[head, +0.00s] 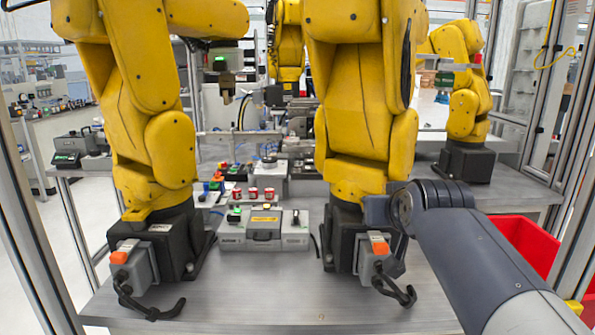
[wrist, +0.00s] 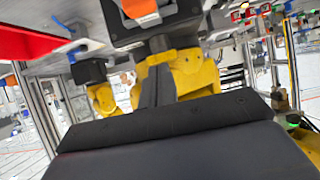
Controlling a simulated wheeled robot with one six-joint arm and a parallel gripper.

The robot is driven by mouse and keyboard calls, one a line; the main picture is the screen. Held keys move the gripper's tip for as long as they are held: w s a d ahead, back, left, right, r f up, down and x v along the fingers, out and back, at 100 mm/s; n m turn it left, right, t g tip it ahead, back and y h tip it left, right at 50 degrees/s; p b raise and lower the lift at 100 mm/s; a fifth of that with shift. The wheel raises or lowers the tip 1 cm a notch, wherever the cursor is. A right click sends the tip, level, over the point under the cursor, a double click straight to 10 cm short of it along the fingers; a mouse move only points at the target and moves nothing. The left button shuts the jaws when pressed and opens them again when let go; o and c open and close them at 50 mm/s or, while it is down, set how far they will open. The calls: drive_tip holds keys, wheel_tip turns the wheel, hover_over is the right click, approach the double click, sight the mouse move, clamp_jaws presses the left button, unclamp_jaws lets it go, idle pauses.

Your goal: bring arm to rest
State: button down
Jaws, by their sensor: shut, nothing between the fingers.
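My arm (head: 470,240) is dark grey and reaches in from the lower right of the head view. Its far end bends beside the base of the right-hand front yellow arm (head: 362,110). My gripper's fingers do not show in the head view. In the wrist view my gripper (wrist: 157,78) shows as a dark body with narrow fingers together, shut and empty. Beyond the fingers, that view shows yellow robot parts (wrist: 192,72) and an orange-capped connector (wrist: 138,8), tilted over. I cannot tell the exact gap between the fingers and these parts.
Another large yellow arm (head: 150,120) stands front left on the grey table (head: 270,290). A grey control box (head: 264,228) and several red cans (head: 253,192) lie between the arms. A red bin (head: 525,243) is at the right. The table's front middle is clear.

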drive_tip(key=shift+w+r+g+p, duration=0.7)
drive_tip(key=shift+g+p, duration=0.4)
drive_tip(key=shift+p, duration=1.65)
drive_tip(key=shift+w+f, duration=0.1)
drive_tip(key=shift+w, duration=0.05)
drive_tip(key=shift+w+f+g+p, duration=0.15)
drive_tip(key=shift+g+p, duration=0.15)
drive_tip(key=shift+p, duration=0.2)
